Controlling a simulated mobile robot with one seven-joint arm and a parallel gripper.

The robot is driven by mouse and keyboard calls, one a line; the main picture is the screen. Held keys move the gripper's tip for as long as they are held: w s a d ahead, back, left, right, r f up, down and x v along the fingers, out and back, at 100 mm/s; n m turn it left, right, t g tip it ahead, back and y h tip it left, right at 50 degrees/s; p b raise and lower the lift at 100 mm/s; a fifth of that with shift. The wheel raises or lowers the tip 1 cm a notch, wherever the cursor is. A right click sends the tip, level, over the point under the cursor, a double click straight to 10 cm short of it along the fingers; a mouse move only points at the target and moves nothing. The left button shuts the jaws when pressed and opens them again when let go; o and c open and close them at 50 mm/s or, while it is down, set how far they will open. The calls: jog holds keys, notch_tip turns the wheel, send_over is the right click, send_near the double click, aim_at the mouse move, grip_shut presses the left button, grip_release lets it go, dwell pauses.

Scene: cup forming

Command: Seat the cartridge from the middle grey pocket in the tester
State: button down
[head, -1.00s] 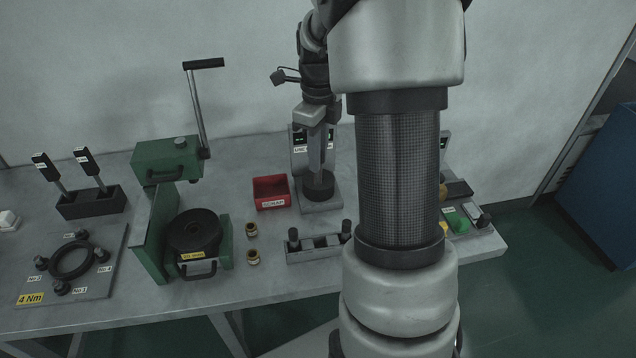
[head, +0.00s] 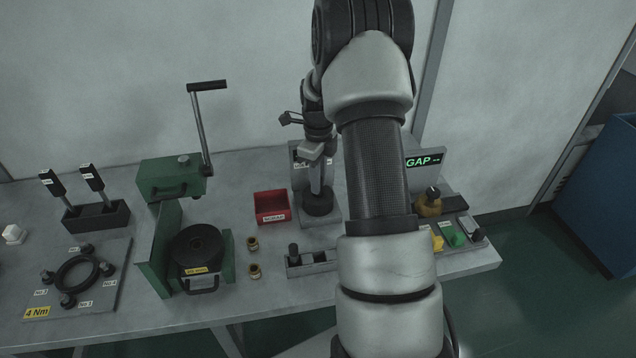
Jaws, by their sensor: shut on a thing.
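My gripper (head: 317,190) points down over the round black piece (head: 318,205) on a grey stand with a small display, which I take to be the tester (head: 301,211). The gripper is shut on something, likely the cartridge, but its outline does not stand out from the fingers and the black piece. I cannot tell whether it is seated. The grey pocket rack (head: 322,268) lies in front of the stand. A black cartridge (head: 293,253) stands in its left pocket. The middle pocket looks empty. My arm hides the rack's right end.
A red bin (head: 270,206) stands left of the stand. A GAP display (head: 424,162), an amber item (head: 429,207) and a green block (head: 452,235) are at the right. My arm blocks the space between.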

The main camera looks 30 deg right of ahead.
jog(key=shift+f, duration=0.45)
jog(key=shift+f, duration=0.25)
jog(key=c, duration=1.6)
grip_release()
jog(key=shift+c, duration=0.2)
jog(key=shift+r, duration=0.1)
